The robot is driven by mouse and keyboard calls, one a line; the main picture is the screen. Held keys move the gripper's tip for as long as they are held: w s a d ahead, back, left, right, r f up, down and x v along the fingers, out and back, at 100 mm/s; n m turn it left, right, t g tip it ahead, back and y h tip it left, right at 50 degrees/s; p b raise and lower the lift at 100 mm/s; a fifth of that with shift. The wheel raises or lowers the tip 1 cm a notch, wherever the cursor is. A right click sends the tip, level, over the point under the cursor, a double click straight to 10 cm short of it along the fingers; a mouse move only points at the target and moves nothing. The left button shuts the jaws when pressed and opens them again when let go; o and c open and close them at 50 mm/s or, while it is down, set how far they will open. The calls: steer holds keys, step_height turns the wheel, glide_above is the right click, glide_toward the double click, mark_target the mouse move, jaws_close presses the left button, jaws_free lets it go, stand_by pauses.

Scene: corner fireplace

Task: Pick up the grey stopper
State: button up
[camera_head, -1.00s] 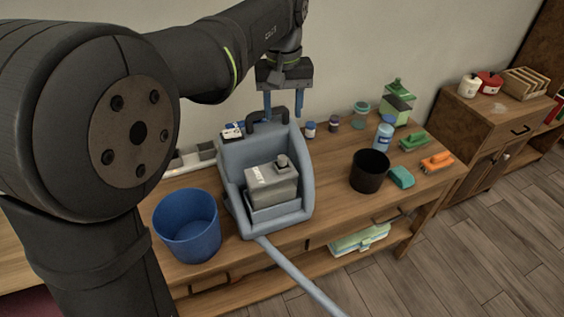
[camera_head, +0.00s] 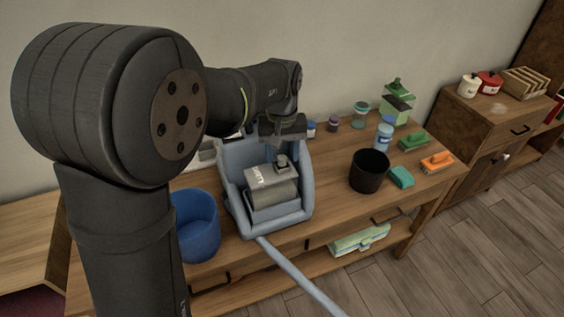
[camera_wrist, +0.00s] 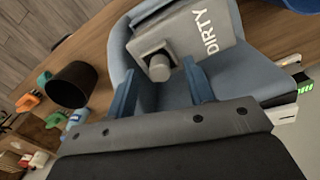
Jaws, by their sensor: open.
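The grey stopper (camera_head: 281,160) sticks up from the top of a grey container (camera_head: 257,177), which stands in a blue-grey dustpan-like holder (camera_head: 232,190). In the wrist view the stopper (camera_wrist: 159,68) is a short round knob on a square base, beside the word DIRTY on the container (camera_wrist: 188,40). My gripper (camera_head: 282,150) is over the container. In the wrist view the two blue fingers of my gripper (camera_wrist: 158,70) are apart, one on each side of the stopper. Whether either finger touches it, I cannot tell.
A blue bucket (camera_head: 197,228) stands left of the holder (camera_wrist: 118,42) and a black bin (camera_head: 369,172) right of it. The holder's long handle (camera_head: 300,283) runs forward past the table's front edge.

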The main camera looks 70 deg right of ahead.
jaws_close()
stand_by(0.4)
